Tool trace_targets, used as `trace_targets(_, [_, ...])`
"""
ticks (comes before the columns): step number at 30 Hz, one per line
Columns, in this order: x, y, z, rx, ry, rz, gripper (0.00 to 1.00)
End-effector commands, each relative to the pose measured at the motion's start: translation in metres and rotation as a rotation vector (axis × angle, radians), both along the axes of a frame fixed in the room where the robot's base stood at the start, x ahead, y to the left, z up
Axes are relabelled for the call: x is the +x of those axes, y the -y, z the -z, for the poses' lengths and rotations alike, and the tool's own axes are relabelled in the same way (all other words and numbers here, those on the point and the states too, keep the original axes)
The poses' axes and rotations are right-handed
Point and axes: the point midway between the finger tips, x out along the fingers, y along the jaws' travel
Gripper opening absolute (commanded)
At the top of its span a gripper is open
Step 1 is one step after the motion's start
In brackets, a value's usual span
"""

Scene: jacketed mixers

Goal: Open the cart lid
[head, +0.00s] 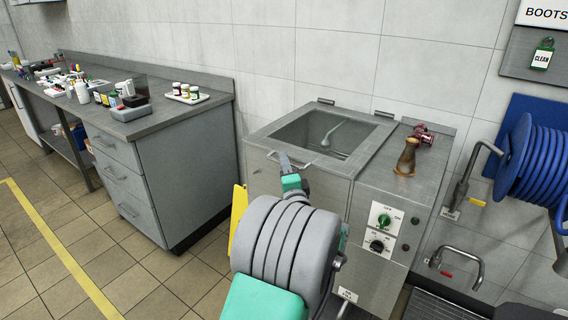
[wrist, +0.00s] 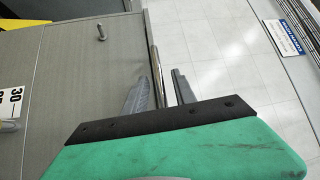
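The steel unit (head: 300,187) stands against the wall in the head view. Its lid (head: 262,137) lies flat and closed, with a window through which a pale stirring tool shows. A bar handle (head: 299,165) is at the lid's front edge, and hinges are at the back. My gripper (head: 285,158) is at this handle; my wrist partly hides the unit's front. In the wrist view, the two fingers of my gripper (wrist: 160,90) stand apart, one on each side of a thin metal bar (wrist: 154,62). Narrow gaps show beside the bar.
A control panel (head: 383,227) with green and black knobs is right of the lid. A brown-handled object (head: 407,157) stands above it. A bench (head: 180,130) with bottles is at left, a blue hose reel (head: 543,160) at right. Tiled floor (head: 130,265) is clear at lower left.

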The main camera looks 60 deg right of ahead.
Motion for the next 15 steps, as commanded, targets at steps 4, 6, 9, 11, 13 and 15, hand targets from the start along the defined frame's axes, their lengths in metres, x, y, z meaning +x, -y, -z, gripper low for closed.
trace_targets(4, [0.0077,0.0094,-0.0017,-0.001,-0.001,-0.001,0.32])
trace_targets(6, [0.0083,0.0102,-0.0017,-0.001,-0.001,-0.001,0.32])
trace_targets(9, [0.0081,0.0100,-0.0014,-0.001,-0.002,-0.001,0.32])
trace_targets(11, [0.0080,0.0099,-0.0014,0.000,-0.002,-0.001,0.32])
trace_targets(13, [0.0080,0.0099,-0.0014,0.000,-0.002,-0.001,0.26])
trace_targets(15, [0.0080,0.0098,-0.0014,0.000,-0.002,-0.001,0.20])
